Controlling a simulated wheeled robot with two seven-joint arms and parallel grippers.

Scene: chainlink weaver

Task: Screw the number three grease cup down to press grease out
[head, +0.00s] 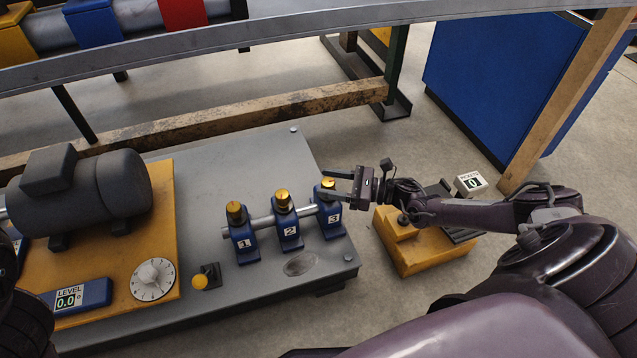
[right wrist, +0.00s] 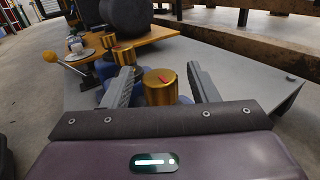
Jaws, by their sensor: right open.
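The number three grease cup has a brass cap (head: 327,183) on a blue block labelled 3 (head: 333,220), at the right end of a row of three. My right gripper (head: 338,184) is open, level with the cap and coming from its right. In the right wrist view the brass cap (right wrist: 160,88), with a red mark on top, shows between the two spread grey fingers (right wrist: 160,76). Gaps show on both sides, so the fingers seem not to touch it. My left gripper is out of view; only dark arm parts show at the left edge.
Grease cups 2 (head: 282,198) and 1 (head: 236,212) stand close by on the same pipe. A yellow knob (head: 200,282) and white dial (head: 153,279) sit on the left. A yellow block (head: 425,247) lies beside the grey plate (head: 225,165). A beam (head: 250,116) runs behind.

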